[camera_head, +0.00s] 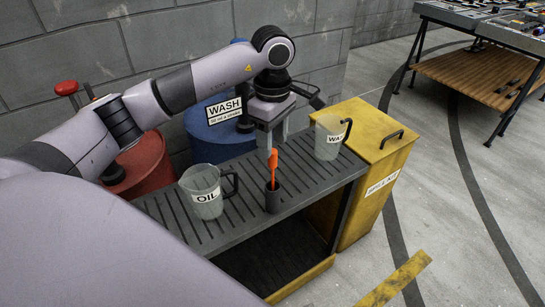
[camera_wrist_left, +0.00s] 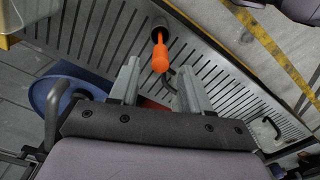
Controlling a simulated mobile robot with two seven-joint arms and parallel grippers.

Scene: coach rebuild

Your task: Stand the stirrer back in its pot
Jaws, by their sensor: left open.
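The orange stirrer (camera_head: 273,167) stands upright with its lower end in the small dark pot (camera_head: 272,200) on the slatted bench. In the left wrist view the stirrer (camera_wrist_left: 160,58) points toward the camera, and the pot (camera_wrist_left: 160,24) shows behind its foot. My left gripper (camera_head: 273,141) is above the stirrer with its fingers pointing down. Its fingers (camera_wrist_left: 158,88) are apart, with the orange handle seen just beyond and between the tips. Nothing shows held. My right gripper is in neither view.
The slatted bench (camera_head: 235,225) carries an OIL jug (camera_head: 205,193) left of the pot and a WASH jug (camera_head: 328,140) behind right. A blue drum (camera_head: 208,140), a red drum (camera_head: 145,165) and a yellow bin (camera_head: 375,155) stand around it.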

